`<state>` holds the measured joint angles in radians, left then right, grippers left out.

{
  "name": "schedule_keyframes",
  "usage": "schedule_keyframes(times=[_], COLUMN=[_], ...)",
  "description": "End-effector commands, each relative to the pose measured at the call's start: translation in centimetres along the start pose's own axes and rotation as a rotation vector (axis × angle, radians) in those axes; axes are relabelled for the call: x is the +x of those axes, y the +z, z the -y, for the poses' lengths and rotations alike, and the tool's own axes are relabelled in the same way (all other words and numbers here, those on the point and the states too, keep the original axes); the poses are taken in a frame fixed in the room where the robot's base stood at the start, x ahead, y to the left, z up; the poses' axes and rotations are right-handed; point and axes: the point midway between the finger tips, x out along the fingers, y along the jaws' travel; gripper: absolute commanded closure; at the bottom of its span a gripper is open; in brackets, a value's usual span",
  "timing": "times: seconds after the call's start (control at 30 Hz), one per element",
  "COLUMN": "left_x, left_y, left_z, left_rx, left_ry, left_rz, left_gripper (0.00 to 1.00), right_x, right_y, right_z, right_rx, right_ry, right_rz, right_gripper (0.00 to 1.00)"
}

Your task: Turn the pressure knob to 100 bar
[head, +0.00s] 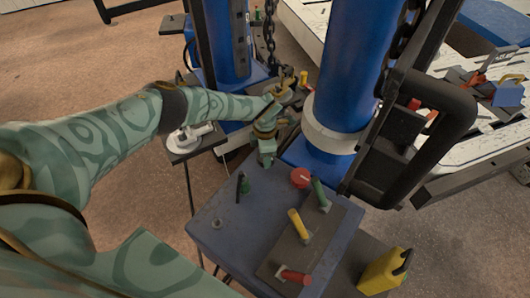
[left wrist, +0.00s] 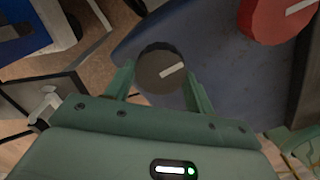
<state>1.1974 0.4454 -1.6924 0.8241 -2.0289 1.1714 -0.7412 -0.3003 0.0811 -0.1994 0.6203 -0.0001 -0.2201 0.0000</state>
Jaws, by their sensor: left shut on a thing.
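A dark round knob (left wrist: 152,72) with a white pointer line is in the left wrist view. The line slants up to the right in that view. My left gripper (head: 267,160) reaches down at the back edge of the blue-grey bench panel (head: 230,240). Its two fingers are on either side of the dark knob and shut on it. In the head view the gripper hides this knob. A red knob (head: 300,177) sits close to the right of the gripper, and it also shows in the left wrist view (left wrist: 275,18). No scale or bar numbers are readable. My right gripper is not in view.
A plate with green, yellow (head: 298,224) and red (head: 296,276) handled levers lies on the panel. A small dark green lever (head: 243,184) stands left. Blue columns (head: 345,60) and a black handle frame (head: 440,130) rise behind. A yellow can (head: 383,273) stands right.

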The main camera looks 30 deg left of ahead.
Motion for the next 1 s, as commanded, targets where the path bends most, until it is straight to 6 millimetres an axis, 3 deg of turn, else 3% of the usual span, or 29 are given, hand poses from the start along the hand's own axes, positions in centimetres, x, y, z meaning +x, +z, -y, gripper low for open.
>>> schedule_keyframes(times=[0.1,0.13,0.2,0.57,0.67,1.0], left_x=[-0.1,-0.1,-0.1,-0.9,-2.8,-12.1], left_y=[0.1,0.1,0.1,0.1,0.1,0.1], left_z=[-0.1,-0.1,-0.1,-0.1,-0.1,-0.1], left_rx=[-0.003,-0.003,-0.002,0.0,0.001,0.0], left_ry=[0.001,0.001,0.001,0.002,0.004,0.005], left_rz=[0.002,0.002,0.002,0.002,0.004,0.005], left_gripper=[0.69,0.38,0.24,0.24,0.24,0.24], right_x=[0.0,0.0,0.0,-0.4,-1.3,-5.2], right_y=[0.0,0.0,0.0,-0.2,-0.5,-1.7], right_z=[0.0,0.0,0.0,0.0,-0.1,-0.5], right_rx=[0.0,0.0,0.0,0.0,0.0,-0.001], right_ry=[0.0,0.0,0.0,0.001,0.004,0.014], right_rz=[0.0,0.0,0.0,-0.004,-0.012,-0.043], right_gripper=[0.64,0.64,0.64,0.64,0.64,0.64])
